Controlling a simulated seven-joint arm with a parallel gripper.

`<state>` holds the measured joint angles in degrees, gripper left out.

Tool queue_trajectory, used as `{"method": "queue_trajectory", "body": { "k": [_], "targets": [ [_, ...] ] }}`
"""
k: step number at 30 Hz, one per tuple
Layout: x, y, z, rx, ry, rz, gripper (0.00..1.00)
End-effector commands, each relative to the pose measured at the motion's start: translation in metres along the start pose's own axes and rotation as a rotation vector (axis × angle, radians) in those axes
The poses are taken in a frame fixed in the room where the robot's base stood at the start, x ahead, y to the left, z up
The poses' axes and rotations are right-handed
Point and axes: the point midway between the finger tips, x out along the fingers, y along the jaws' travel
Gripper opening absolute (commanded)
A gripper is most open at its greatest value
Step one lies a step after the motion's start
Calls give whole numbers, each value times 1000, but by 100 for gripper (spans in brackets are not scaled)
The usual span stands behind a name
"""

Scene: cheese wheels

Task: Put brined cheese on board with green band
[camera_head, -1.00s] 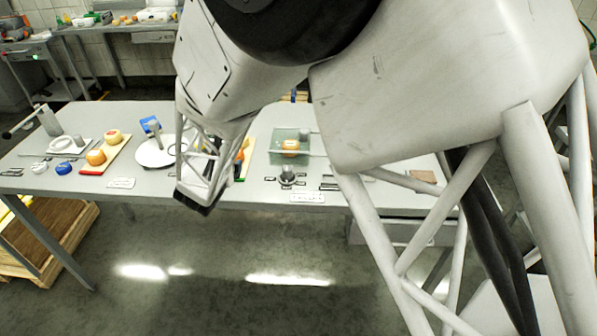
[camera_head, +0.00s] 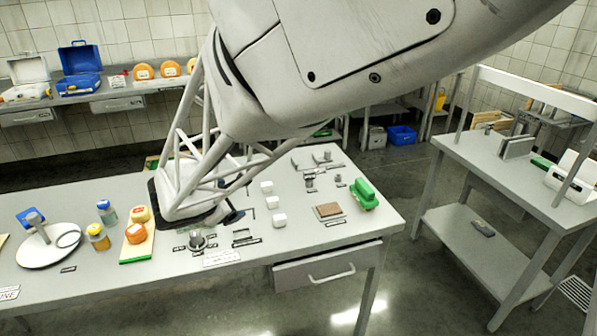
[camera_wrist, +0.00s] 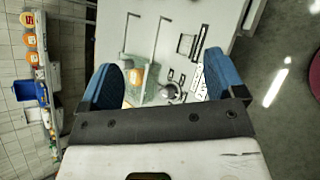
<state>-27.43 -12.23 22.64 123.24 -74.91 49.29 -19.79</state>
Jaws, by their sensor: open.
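The board with the green band (camera_head: 128,259) lies on the table at the left in the head view. Two orange cheeses stand on it, a nearer one (camera_head: 136,234) and a farther one (camera_head: 141,213). My gripper is over the table just right of this board, its fingers mostly hidden by my arm in the head view. In the wrist view my gripper (camera_wrist: 165,84) is open with blue fingers apart, nothing held between them. A pale green see-through tank (camera_wrist: 150,88) shows below, between the fingers.
Two small jars (camera_head: 98,237) and a white round plate (camera_head: 48,246) stand left of the board. White blocks (camera_head: 279,220), a brown slab (camera_head: 328,211) and a green item (camera_head: 365,194) lie to the right. A metal knob (camera_head: 197,241) stands near the front edge.

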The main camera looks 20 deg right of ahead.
Motion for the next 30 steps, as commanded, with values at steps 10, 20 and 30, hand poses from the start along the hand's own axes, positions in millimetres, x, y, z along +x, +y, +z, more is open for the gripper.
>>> {"method": "queue_trajectory", "body": {
  "k": [10, 20, 30],
  "targets": [
    [-28, -98, 115, 628, 5, -332, 88],
    [-80, -185, 165, 1219, 36, -613, 88],
    [-129, -235, 175, 1681, 98, -824, 88]
  ]
}}
